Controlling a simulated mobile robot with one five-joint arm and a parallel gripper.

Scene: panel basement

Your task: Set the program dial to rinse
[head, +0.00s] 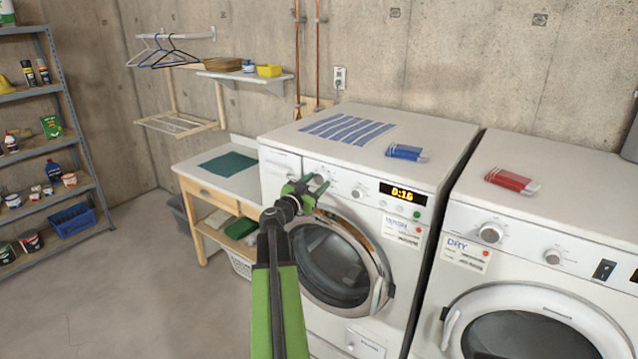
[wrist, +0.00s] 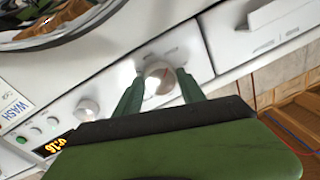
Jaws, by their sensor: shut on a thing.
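The washer (head: 272,177) stands in the middle of the head view, with a front panel and a round glass door. Its program dial (wrist: 159,75) is a pale round knob with a reddish pointer mark, near the detergent drawer in the wrist view. My gripper (head: 308,184) is at the dial, which it mostly hides in the head view. In the wrist view my green fingers (wrist: 159,84) are on both sides of the knob, shut on it. The dial's printed labels are too blurred to read. The display (head: 403,194) glows orange and seems to read 0:16.
A smaller knob (head: 357,192) and buttons sit farther right on the washer panel. The dryer (head: 540,226) stands to the right. A blue packet (head: 406,152) and a striped cloth (head: 346,129) lie on the washer.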

